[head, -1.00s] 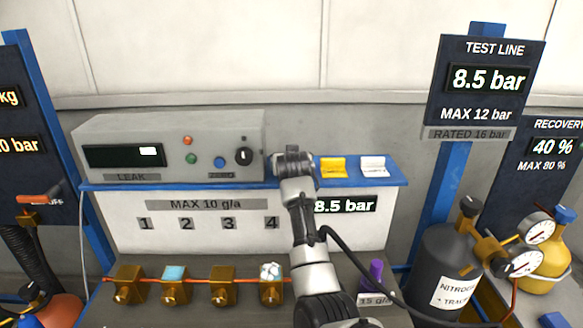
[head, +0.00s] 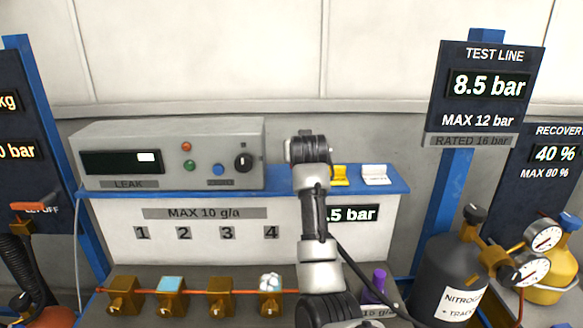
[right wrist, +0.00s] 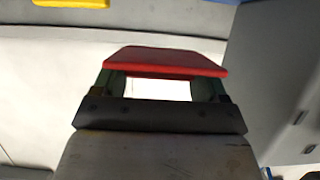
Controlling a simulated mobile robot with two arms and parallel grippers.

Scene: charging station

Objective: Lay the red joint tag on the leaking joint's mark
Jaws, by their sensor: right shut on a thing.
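The red joint tag (right wrist: 165,60) is held between the fingers of my right gripper (right wrist: 160,88) in the right wrist view. In the head view my right gripper (head: 308,150) is over the blue shelf, right of the leak detector, and the tag is hidden there. Plates numbered 1, 2, 3 and 4 (head: 271,232) are on the white panel above a row of brass joints. The joint under 4 carries a white bubbly clump (head: 270,282); the joint under 2 has a pale blue block (head: 171,284). My left gripper is not in view.
A yellow tag (head: 340,175) and a white tag (head: 374,174) lie on the blue shelf (head: 397,186) just right of my right gripper. The leak detector (head: 172,154) stands at its left. A purple bottle (head: 380,279) and a nitrogen cylinder (head: 455,265) stand lower right.

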